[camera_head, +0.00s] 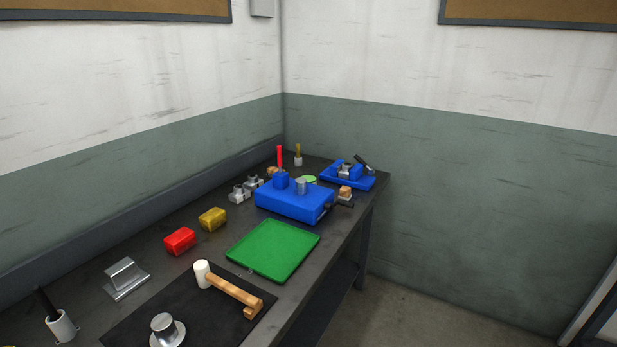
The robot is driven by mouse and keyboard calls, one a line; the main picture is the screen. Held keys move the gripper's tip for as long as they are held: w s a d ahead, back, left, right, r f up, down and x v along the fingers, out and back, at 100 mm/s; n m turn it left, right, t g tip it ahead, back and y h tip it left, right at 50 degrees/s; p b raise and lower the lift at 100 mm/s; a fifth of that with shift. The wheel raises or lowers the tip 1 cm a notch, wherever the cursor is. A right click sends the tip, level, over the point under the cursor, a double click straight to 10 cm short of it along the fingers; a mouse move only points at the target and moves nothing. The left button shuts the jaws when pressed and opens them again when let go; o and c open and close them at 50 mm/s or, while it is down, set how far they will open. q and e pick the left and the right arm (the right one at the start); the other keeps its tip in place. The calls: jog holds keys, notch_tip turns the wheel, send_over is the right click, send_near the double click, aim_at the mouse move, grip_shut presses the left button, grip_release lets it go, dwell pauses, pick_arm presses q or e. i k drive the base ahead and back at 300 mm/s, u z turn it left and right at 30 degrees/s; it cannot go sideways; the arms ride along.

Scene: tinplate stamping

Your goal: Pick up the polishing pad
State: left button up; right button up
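I cannot tell for certain which thing is the polishing pad. A red block (180,241) and a dark yellow block (212,219) lie side by side on the dark bench, left of the green tray. A small light green round thing (310,179) lies farther back, partly hidden behind the blue machine. Neither of my grippers is in view.
The bench (210,262) runs along the left wall. Floor is clear at right.

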aim_at(345, 192)
jog(key=k, duration=0.5)
jog(key=z, duration=1.55)
jog(key=i, duration=2.75)
jog(key=u, duration=3.6)
